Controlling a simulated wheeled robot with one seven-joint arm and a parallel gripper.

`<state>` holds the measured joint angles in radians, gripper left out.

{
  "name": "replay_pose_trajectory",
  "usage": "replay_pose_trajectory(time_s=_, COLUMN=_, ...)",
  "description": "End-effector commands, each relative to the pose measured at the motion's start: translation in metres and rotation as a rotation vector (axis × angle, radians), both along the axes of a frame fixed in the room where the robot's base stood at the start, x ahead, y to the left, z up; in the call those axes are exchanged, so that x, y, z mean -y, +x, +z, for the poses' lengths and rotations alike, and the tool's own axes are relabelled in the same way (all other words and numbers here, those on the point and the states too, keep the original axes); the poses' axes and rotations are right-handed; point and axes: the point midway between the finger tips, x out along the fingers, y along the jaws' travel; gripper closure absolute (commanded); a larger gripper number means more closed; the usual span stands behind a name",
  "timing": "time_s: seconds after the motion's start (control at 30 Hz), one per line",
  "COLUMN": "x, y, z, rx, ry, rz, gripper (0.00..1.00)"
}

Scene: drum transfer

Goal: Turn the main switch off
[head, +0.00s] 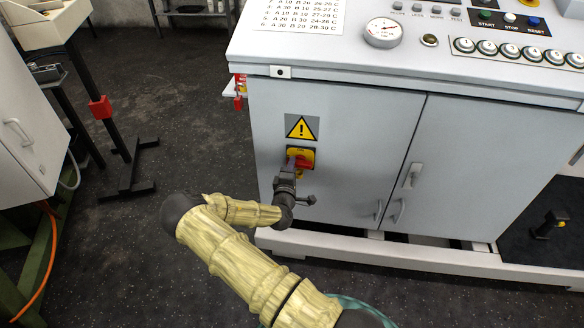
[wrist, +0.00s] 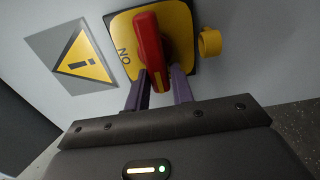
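The main switch has a yellow plate (wrist: 183,35) and a red handle (wrist: 148,42), with the lettering "ON" (wrist: 124,56) at the plate's left edge in the wrist view. In the head view the switch (head: 307,155) is on the cabinet front, below a warning sign, partly covered by my gripper (head: 291,165). In the wrist view the purple fingers of my gripper (wrist: 161,88) lie on both sides of the handle's near end, with little or no gap. The contact itself is hard to see.
The yellow warning sign (head: 301,128) is just above the switch. A yellow ring-like part (wrist: 209,42) sits beside the plate. The grey cabinet (head: 345,115) has door handles right of the switch and a control panel on top. Dark floor (head: 130,225) is open at left.

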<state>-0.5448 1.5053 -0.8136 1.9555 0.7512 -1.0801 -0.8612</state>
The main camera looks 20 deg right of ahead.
Motion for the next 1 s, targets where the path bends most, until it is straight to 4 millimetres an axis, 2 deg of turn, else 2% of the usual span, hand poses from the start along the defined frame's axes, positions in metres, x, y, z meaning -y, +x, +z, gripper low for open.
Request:
replay_pose_trajectory(time_s=0.03, x=0.000, y=0.000, z=-0.001, rx=-0.002, ry=0.000, rz=0.000, gripper=0.66)
replay_pose_trajectory(time_s=0.1, x=0.000, y=0.000, z=-0.001, rx=-0.001, ry=0.001, rz=-0.001, gripper=0.58)
replay_pose_trajectory(time_s=0.37, x=0.001, y=-0.001, z=0.000, rx=0.001, ry=0.001, rz=-0.002, gripper=0.58)
replay_pose_trajectory(time_s=0.53, x=-0.005, y=-0.009, z=0.000, rx=0.000, ry=0.001, rz=-0.004, gripper=0.58)
replay_pose_trajectory(time_s=0.67, x=-0.016, y=-0.025, z=0.001, rx=-0.002, ry=0.001, rz=-0.002, gripper=0.58)
replay_pose_trajectory(time_s=1.0, x=-0.054, y=-0.081, z=0.001, rx=-0.002, ry=0.000, rz=0.000, gripper=0.58)
